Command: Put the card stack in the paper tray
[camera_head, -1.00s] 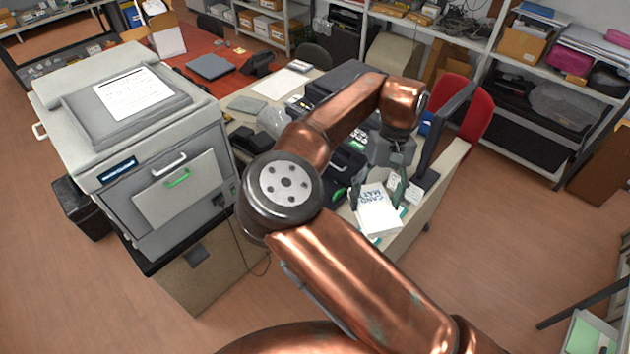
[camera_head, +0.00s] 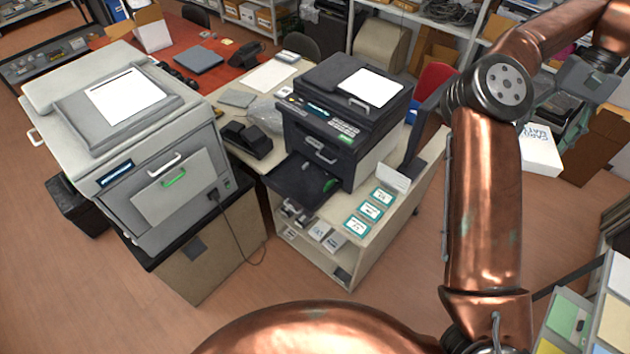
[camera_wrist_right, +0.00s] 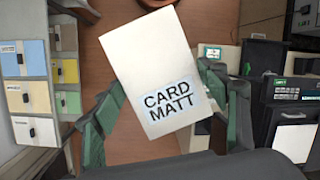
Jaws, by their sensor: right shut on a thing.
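The card stack (camera_head: 540,148) is a white block labelled CARD MATT, held in the air at the right of the head view. My right gripper (camera_head: 558,118) is shut on it. In the wrist view the stack (camera_wrist_right: 148,58) sits tilted between the two green-grey fingers of the right gripper (camera_wrist_right: 162,85), above the floor. The black printer (camera_head: 345,110) stands on the desk to the left, with a dark paper tray (camera_head: 300,182) sticking out at its front, well away from the stack. My left gripper is not in view.
Several green-edged cards (camera_head: 370,210) lie on the desk (camera_head: 395,225) beside the printer. A large grey copier (camera_head: 150,130) stands at the left. Coloured drawers (camera_head: 570,315) stand at the lower right. Open floor lies between desk and drawers.

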